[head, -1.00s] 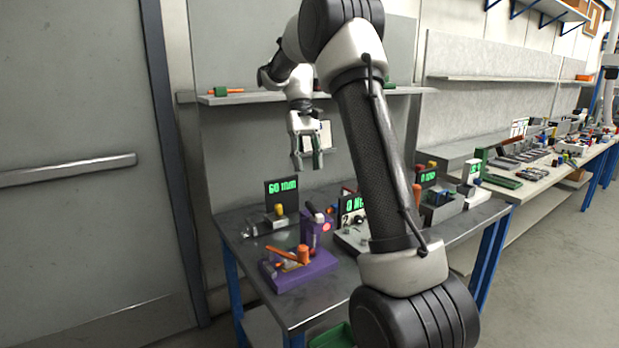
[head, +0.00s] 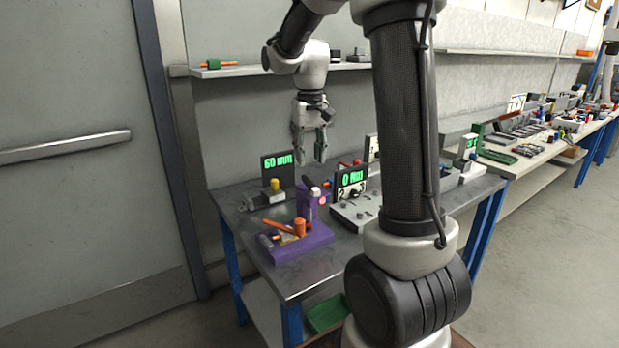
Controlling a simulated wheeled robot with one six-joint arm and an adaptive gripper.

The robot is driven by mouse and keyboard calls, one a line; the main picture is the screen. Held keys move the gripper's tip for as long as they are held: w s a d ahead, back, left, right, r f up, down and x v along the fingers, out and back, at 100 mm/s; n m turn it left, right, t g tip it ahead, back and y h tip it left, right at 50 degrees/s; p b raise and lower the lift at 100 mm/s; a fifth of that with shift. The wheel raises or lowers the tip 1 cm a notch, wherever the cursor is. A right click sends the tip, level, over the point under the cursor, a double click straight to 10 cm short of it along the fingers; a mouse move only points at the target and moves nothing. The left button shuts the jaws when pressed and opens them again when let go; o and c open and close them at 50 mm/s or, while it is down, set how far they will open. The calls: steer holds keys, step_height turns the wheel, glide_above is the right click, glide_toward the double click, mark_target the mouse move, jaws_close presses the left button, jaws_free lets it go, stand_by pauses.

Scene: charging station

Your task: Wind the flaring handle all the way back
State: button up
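A purple fixture (head: 306,243) stands at the front left of the metal table. An orange lever (head: 279,228) lies across it, slanting down to the right toward an upright orange knob (head: 299,227). This looks like the flaring handle, though the view is too small to be sure. My gripper (head: 309,158) hangs above the back of the table, fingers pointing down and apart with nothing seen between them. It is above and behind the purple fixture, touching nothing that I can see.
A display reading 60 mm (head: 277,170) stands at the back left, and one reading 0 Nm (head: 352,178) stands to the right. My arm hides part of the table's right side. A shelf (head: 228,71) runs along the wall behind. A green bin (head: 327,312) sits below.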

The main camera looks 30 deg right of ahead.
mark_target(310, 182)
step_height(310, 182, down, 7)
steer(key=shift+f, duration=0.2)
steer(key=shift+c, duration=0.5)
jaws_close()
